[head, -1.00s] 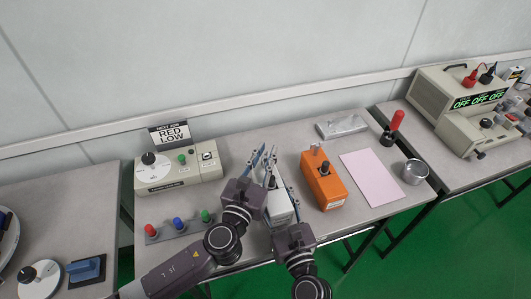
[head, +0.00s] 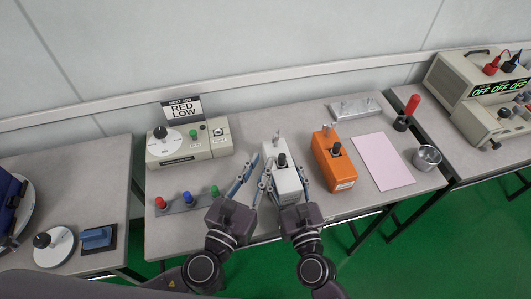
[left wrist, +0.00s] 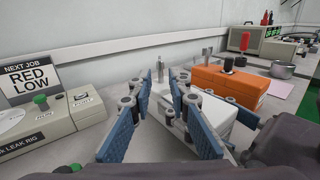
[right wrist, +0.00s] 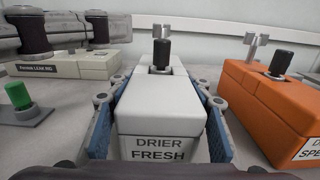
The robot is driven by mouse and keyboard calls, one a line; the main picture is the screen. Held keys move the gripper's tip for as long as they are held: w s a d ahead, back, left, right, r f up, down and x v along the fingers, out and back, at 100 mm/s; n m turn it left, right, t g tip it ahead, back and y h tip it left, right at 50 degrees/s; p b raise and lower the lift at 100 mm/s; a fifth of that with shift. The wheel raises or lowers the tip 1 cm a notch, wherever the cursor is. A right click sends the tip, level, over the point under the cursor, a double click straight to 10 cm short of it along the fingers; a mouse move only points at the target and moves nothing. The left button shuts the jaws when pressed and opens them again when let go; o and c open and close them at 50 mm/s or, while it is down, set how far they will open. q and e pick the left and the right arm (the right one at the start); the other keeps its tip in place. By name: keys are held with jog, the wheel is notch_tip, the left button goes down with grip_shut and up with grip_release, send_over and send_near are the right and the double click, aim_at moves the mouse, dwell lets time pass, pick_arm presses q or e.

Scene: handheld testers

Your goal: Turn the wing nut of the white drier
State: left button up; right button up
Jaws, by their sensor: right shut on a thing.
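The white drier (head: 288,186) stands on the middle table, labelled "DRIER FRESH" in the right wrist view (right wrist: 158,110). A black knob (head: 282,160) rises from its top. The metal wing nut (head: 278,137) stands behind the knob; it also shows in the right wrist view (right wrist: 161,33) and left wrist view (left wrist: 160,68). My right gripper (head: 286,178) is shut on the white drier's body, one blue finger on each side. My left gripper (head: 254,173) is open and empty just left of the drier, its fingers pointing toward the back.
An orange drier (head: 332,160) stands close on the right. A leak rig (head: 188,148) and a "RED LOW" sign (head: 183,108) stand at the back left. Red, blue and green knobs sit on a strip (head: 178,205) at the left front. A pink sheet (head: 383,161) lies right.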

aim_at(274, 138)
pick_arm(q)
jog(key=shift+s+a, duration=0.1)
jog(key=shift+s, duration=0.1)
jog(key=shift+o, duration=0.2)
jog(key=shift+o, duration=1.2)
jog(key=shift+r, duration=0.1)
jog(key=shift+o, duration=0.3)
jog(key=shift+w+d+r, duration=0.15)
jog(key=shift+d+r, duration=0.05)
jog(key=shift+r, duration=0.15)
jog(key=d+r+n+h, duration=0.1)
jog(key=d+r+n, duration=0.1)
jog(key=d+r, duration=0.35)
jog(key=s+a+f+m+g+y, duration=0.1)
jog(key=s+a+m+g+y, duration=0.1)
jog(key=a+g, duration=0.3)
jog(key=shift+t, duration=0.3)
jog(key=x, duration=0.3)
jog(key=a+x, duration=0.1)
jog(key=x, duration=0.7)
jog(key=shift+w+a+f, duration=0.2)
jog(key=shift+w+a, duration=0.1)
jog(key=shift+w, duration=0.1)
